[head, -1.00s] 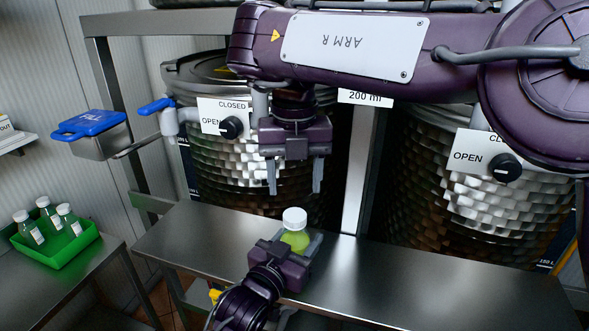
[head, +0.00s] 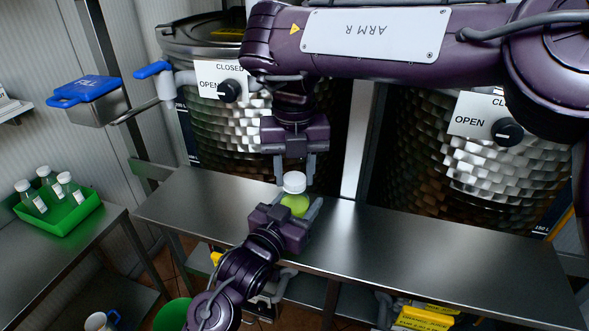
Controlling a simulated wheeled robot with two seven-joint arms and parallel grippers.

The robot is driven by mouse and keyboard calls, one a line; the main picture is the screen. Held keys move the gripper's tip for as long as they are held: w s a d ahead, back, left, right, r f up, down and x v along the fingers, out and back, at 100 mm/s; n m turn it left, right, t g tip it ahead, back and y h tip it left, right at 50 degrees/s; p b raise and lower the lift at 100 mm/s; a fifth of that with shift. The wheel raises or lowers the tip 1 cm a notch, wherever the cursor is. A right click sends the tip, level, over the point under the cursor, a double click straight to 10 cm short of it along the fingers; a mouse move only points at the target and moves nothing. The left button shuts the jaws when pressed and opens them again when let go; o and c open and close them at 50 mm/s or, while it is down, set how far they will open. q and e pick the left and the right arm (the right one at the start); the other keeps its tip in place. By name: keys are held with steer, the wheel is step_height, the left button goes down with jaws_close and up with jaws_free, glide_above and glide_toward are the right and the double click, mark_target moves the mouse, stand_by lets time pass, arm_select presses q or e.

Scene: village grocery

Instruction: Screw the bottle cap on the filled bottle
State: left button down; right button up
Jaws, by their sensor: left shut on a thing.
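The bottle (head: 295,204) holds yellow-green liquid and stands upright over the steel bench, with a white cap (head: 294,182) on its mouth. I cannot tell how tight the cap is. My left gripper (head: 299,211) is shut on the bottle's body from the near side and hides its lower part. My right gripper (head: 294,179) points straight down from above. Its two fingers stand on either side of the cap, with a small gap seeming to show between them and the cap.
Two hammered-metal drums with OPEN/CLOSED knobs (head: 229,91) (head: 508,132) stand behind the steel bench (head: 400,238). A green tray (head: 62,218) with several capped bottles sits on the left table. A blue-lidded metal container (head: 92,103) hangs at upper left. The bench's right side is clear.

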steer(key=c, duration=0.4)
steer(key=o, duration=1.1)
steer(key=shift+o, duration=0.2)
step_height(320, 180, up, 8)
steer(key=shift+f, duration=0.2)
arm_select(q)
steer(key=shift+c, duration=2.4)
jaws_free()
